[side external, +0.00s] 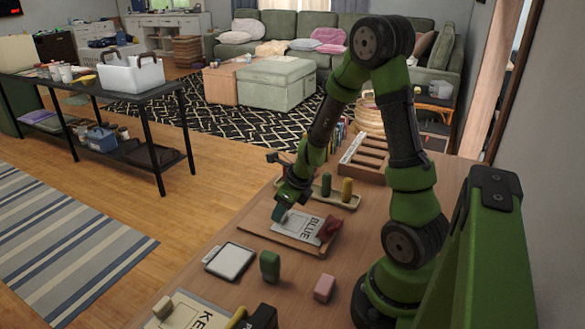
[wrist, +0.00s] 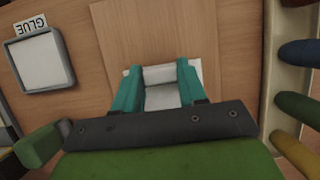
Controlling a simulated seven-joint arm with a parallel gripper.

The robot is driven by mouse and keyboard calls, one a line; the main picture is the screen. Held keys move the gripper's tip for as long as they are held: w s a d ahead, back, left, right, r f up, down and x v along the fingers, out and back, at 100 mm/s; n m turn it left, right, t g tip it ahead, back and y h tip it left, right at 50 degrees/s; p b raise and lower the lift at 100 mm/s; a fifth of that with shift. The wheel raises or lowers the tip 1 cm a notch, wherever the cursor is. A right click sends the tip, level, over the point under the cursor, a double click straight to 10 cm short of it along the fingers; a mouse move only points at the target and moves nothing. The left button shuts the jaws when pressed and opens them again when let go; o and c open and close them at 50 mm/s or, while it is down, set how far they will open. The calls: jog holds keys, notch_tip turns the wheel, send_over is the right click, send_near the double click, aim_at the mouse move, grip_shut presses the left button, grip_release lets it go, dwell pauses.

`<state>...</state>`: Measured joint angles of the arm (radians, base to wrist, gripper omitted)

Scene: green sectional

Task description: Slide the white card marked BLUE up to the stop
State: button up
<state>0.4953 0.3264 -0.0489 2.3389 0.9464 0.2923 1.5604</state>
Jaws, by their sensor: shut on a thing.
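The white card marked BLUE (side external: 303,226) lies flat on a thin wooden board (side external: 262,236) on the table. My gripper (side external: 281,212) is low over the card's left end. In the wrist view its teal fingers (wrist: 158,88) close on both sides of a pale part (wrist: 158,75) at the card; whether this is a raised grip or a separate piece is unclear. A dark red piece (side external: 330,228) stands at the card's right end; I cannot tell if it is the stop. The palm hides part of the card in the wrist view.
A white-topped tray (side external: 230,261), a green block (side external: 270,265) and a pink block (side external: 324,288) stand in front of the board. Behind it is a wooden holder with green and yellow pegs (side external: 347,190). Another lettered card (side external: 200,318) lies at the front.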

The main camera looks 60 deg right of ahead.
jog(key=shift+s, duration=0.35)
jog(key=o, duration=1.1)
jog(key=shift+r, duration=0.1)
jog(key=v, duration=1.7)
jog(key=s+a+r+n+t+y, duration=0.1)
jog(key=a+r+n, duration=0.2)
jog(key=a+n, duration=0.6)
jog(key=s+a+r+n+t+y, duration=0.1)
jog(key=a+r+n, duration=0.2)
jog(key=a+n, duration=0.6)
jog(key=n, duration=1.4)
jog(key=shift+a+r+t, duration=0.15)
jog(key=shift+r+t, duration=0.05)
jog(key=shift+t, duration=0.1)
